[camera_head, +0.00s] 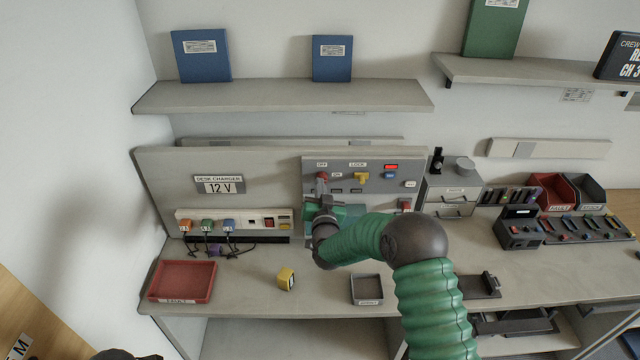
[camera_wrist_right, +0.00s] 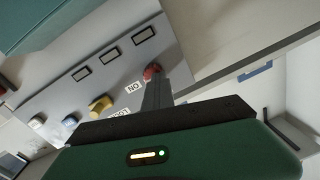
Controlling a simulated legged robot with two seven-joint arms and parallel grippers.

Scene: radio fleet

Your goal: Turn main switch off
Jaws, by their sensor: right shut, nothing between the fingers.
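The grey switch panel (camera_head: 345,190) stands upright at the back of the desk. Its red main switch (camera_head: 322,177) is at the upper left, below an OFF label (camera_head: 321,164) and beside an ON label (camera_head: 337,174). My right gripper (camera_head: 322,196) is shut and empty just below the red switch, and hides the panel's lower left. In the right wrist view the red knob (camera_wrist_right: 151,71) shows at the tip of the dark fingers (camera_wrist_right: 156,92); whether they touch it I cannot tell.
A yellow lock knob (camera_head: 362,178) and several small buttons sit right of the switch. The charger strip (camera_head: 247,222) is to the left. A red tray (camera_head: 182,281), a yellow block (camera_head: 287,279) and a grey tray (camera_head: 367,289) lie on the desk. A shelf (camera_head: 280,96) hangs above.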

